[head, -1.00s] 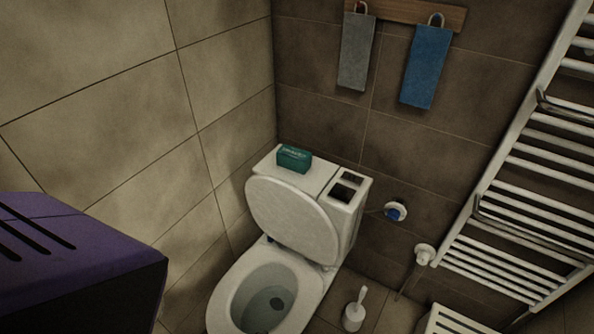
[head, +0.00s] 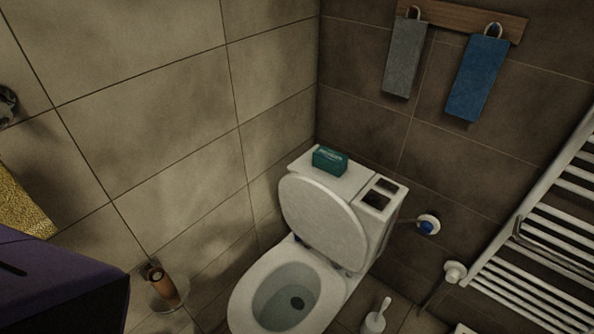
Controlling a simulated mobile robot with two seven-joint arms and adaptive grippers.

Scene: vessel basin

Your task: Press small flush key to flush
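A white toilet (head: 283,275) stands in the tiled corner with its round lid (head: 322,223) raised against the tank. On the tank top (head: 349,181), at the right, are two dark flush keys side by side. The rear key (head: 387,185) looks smaller than the front key (head: 375,199), though both are small in the picture. Neither of my grippers is in view.
A green box (head: 329,160) sits on the tank's left part. A toilet brush (head: 375,319), blue-capped valve (head: 428,225) and white radiator (head: 535,245) are at right. A purple slotted block (head: 60,285), which I cannot identify, and a yellow towel (head: 25,200) are at left.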

